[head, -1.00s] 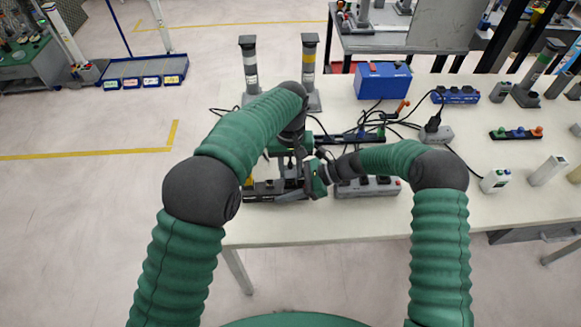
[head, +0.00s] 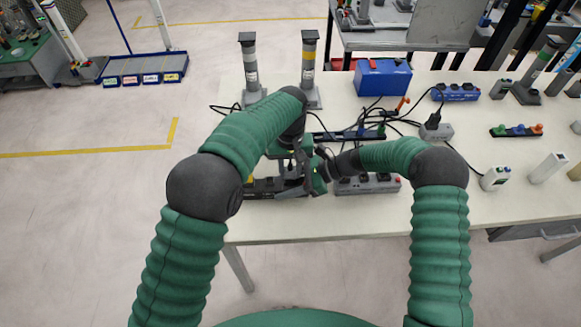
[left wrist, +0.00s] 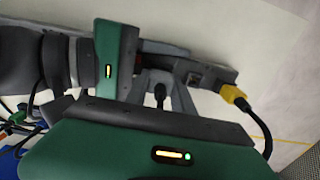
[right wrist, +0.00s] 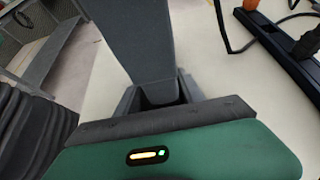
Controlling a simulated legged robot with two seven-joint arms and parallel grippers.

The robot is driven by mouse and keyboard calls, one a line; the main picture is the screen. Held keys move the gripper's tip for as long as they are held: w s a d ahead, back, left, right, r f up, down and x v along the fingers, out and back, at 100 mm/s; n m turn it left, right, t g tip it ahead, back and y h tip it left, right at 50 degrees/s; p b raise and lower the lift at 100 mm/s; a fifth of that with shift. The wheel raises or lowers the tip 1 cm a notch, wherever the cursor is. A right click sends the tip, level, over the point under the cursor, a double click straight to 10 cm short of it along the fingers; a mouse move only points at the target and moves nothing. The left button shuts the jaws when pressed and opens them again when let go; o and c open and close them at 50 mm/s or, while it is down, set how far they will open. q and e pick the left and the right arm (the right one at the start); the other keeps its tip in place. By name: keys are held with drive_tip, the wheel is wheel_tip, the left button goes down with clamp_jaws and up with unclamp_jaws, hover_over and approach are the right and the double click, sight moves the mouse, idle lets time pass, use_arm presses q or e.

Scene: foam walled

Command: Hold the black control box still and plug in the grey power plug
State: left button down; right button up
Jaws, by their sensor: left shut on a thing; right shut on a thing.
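The black control box (head: 262,187) lies near the table's front edge, with a yellow plug at its left end; it also shows in the left wrist view (left wrist: 207,78), with the yellow plug (left wrist: 235,95) and its black cable. My left gripper (left wrist: 163,88) comes down from above and is shut on the grey power plug (left wrist: 160,92), whose black cable end shows between the fingers. My right gripper (head: 284,193) reaches in from the right and is shut on the control box. The fingers hide the contact and the socket; I cannot tell whether the plug is seated.
A grey power strip (head: 368,186) lies just right of the box. Loose black cables and a dark strip (head: 345,135) lie behind. Two posts (head: 250,75) and a blue box (head: 383,78) stand farther back.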

sight(290, 163)
use_arm(q)
drive_tip(key=shift+f, duration=0.2)
drive_tip(key=c, duration=1)
unclamp_jaws()
wheel_tip(290, 163, up, 12)
drive_tip(key=shift+w+f, duration=0.1)
use_arm(e)
drive_tip(key=o, duration=1.1)
drive_tip(key=shift+c, duration=0.2)
